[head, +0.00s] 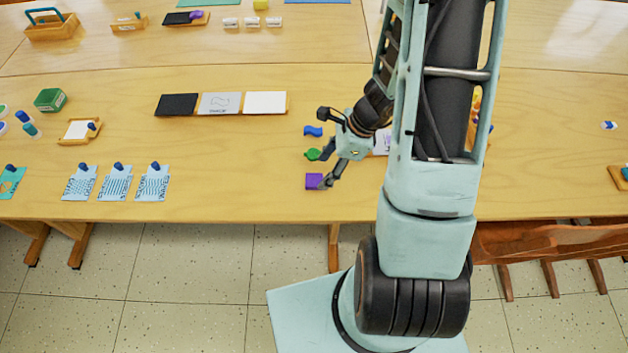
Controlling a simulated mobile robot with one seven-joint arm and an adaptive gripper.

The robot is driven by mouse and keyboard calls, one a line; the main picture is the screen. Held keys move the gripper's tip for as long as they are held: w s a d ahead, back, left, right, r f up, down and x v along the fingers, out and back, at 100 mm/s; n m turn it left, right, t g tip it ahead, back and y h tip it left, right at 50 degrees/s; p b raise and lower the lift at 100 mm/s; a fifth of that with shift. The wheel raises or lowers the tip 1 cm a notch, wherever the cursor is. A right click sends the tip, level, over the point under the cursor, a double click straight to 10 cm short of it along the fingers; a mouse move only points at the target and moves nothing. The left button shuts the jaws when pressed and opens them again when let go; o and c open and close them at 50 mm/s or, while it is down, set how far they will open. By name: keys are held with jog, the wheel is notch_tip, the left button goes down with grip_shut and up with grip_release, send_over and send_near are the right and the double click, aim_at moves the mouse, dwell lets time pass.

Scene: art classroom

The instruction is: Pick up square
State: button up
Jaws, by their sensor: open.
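A small purple square (314,181) lies flat on the wooden table near its front edge. My gripper (322,151) is open, with its fingers spread toward the left, and reaches in from the right. Its lower finger is close to the square and overlaps its right side in this view. I cannot tell whether it touches. A green leaf-like piece (313,154) lies just above the square, close to the fingers. A blue wavy piece (313,131) lies above that, near the upper finger.
A row of black, grey and white panels (178,104) lies left of my gripper. Several blue patterned cards with knobs (117,184) lie at the front left. A green box (50,100) stands farther left. The table between the cards and the square is clear.

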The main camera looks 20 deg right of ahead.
aim_at(316, 180)
jog(key=x, duration=0.4)
jog(key=shift+w+a+f+b, duration=0.1)
jog(key=shift+f+b, duration=0.15)
jog(key=shift+b, duration=0.05)
jog(key=c, duration=0.8)
